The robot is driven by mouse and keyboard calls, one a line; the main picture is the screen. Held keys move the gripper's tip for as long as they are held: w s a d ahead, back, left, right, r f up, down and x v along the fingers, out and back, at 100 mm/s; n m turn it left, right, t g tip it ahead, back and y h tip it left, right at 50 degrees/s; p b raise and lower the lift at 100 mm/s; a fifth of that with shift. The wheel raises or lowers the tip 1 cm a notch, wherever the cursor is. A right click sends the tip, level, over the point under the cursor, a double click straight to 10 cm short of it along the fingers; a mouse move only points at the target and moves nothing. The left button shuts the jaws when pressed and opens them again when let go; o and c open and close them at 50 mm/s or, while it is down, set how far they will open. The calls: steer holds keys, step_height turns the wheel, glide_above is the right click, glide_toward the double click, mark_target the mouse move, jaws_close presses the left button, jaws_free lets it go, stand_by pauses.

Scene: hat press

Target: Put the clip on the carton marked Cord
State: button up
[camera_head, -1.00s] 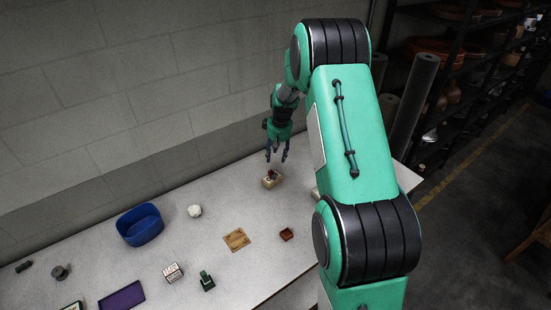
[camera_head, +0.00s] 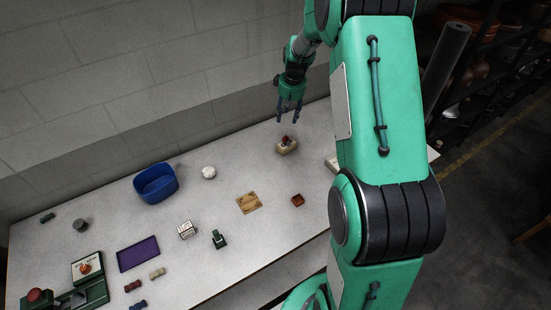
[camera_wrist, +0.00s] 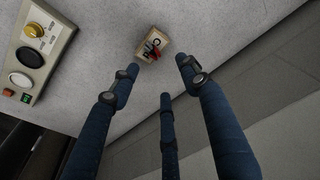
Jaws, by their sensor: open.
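My gripper (camera_head: 289,117) is open and empty, above and behind a small tan block (camera_head: 286,148) at the far side of the table. A small red and dark item (camera_head: 287,140) sits on the block; I cannot tell whether it is the clip. The wrist view shows my spread blue fingers (camera_wrist: 163,80), with the block (camera_wrist: 145,53) beyond them and the red and dark item (camera_wrist: 152,49) on it. A white carton with dark print (camera_head: 186,230) stands mid-table; its print is too small to read as Cord.
A blue bin (camera_head: 155,184), a white ball-like thing (camera_head: 209,172), a wooden plate (camera_head: 249,203), a small red-brown box (camera_head: 298,200), a dark green item (camera_head: 219,240) and a purple tray (camera_head: 138,254) stand about the table (camera_head: 230,270). A control box (camera_wrist: 32,55) shows in the wrist view.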

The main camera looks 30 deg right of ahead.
steer(key=s+a+r+t, duration=0.1)
steer(key=s+a+r, duration=0.75)
steer(key=r, duration=0.25)
steer(key=s+a+r+t, duration=0.1)
steer(key=s+a+r, duration=0.6)
steer(key=a+r, duration=0.4)
steer(key=s+a+r, duration=0.1)
steer(key=s+a, duration=0.2)
steer(key=s, duration=0.5)
steer(key=s+a+r+t, duration=0.1)
steer(key=s+a, duration=0.3)
steer(key=s, duration=0.4)
steer(key=s+a+r, duration=0.3)
steer(key=s, duration=0.5)
steer(key=shift+s+a+t, duration=0.15)
steer(key=shift+a+t, duration=0.15)
steer(key=shift+f, duration=0.15)
step_height(320, 180, down, 5)
steer(key=b, duration=0.5)
